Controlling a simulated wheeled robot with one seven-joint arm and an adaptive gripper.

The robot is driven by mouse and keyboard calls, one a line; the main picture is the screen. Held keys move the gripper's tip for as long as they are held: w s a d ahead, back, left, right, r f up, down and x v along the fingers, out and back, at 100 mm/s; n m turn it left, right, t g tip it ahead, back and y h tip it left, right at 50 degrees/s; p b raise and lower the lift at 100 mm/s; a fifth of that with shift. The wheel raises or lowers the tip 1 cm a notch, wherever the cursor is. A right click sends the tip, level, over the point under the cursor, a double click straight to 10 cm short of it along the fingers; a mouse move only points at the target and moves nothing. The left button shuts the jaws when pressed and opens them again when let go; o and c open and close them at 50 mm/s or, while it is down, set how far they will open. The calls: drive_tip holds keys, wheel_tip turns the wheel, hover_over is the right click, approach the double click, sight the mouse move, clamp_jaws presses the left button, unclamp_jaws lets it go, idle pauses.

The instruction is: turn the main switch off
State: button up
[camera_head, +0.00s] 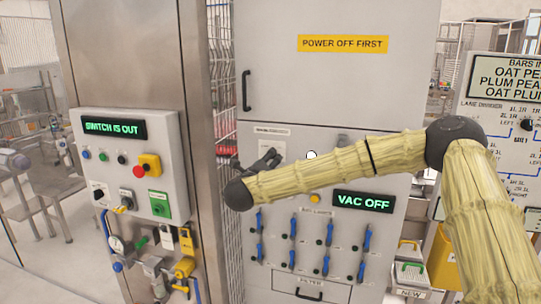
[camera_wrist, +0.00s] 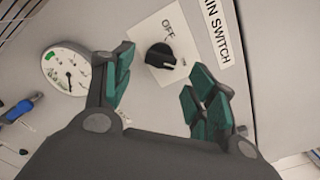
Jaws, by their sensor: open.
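The main switch (camera_wrist: 160,56) is a black rotary knob on a white plate, in the wrist view. The word OFF is above it, and a small, blurred second mark is to its right. I cannot surely tell which mark the knob points at. A "MAIN SWITCH" label, cut off at the top, is to its right. My gripper (camera_wrist: 164,84) is open, its green-padded fingers on either side of the knob's lower part in the picture, with nothing held between them. In the head view my gripper (camera_head: 269,159) is in front of the grey cabinet (camera_head: 330,70), and my arm hides the switch there.
A round gauge (camera_wrist: 68,70) is left of the fingers. Blue-handled valves (camera_head: 293,228) line the lower cabinet. A "VAC OFF" display (camera_head: 363,201) is below my arm. At left, a control box (camera_head: 135,165) with a red button (camera_head: 149,165) carries a "SWITCH IS OUT" display (camera_head: 114,128).

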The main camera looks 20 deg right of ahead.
drive_tip(key=p+x, duration=0.1)
drive_tip(key=x, duration=0.3)
drive_tip(key=c, duration=1)
